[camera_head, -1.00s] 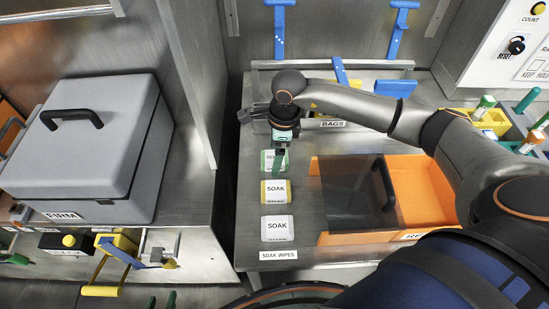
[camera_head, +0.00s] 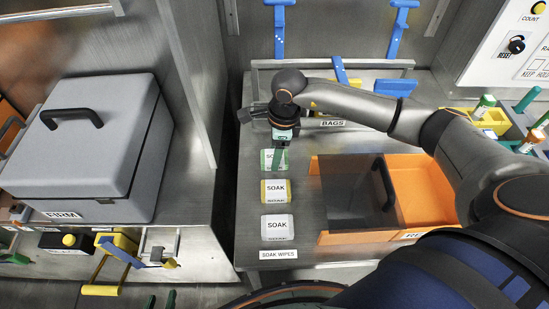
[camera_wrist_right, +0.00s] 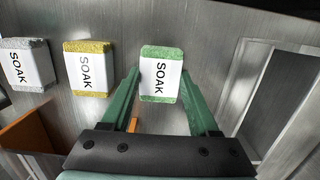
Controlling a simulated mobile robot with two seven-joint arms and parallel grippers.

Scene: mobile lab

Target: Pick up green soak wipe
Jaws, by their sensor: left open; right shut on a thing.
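The green soak wipe (camera_head: 268,159) is a small block with a green edge and a white SOAK label. It is farthest back in the row on the steel bench, partly hidden by my right gripper (camera_head: 278,160). In the right wrist view the wipe (camera_wrist_right: 160,78) sits between the two green fingertips, which are shut on its sides. I cannot tell whether it is clear of the bench. My left gripper (camera_head: 160,302) shows only as two green fingertips, apart and empty, at the bottom edge of the head view.
A yellow soak wipe (camera_head: 276,191) and a grey one (camera_head: 278,228) lie in front of the green one. An orange bin (camera_head: 428,190) with a dark lid stands to the right. A grey case (camera_head: 110,150) sits on the left bench. Blue hooks (camera_head: 279,30) hang behind.

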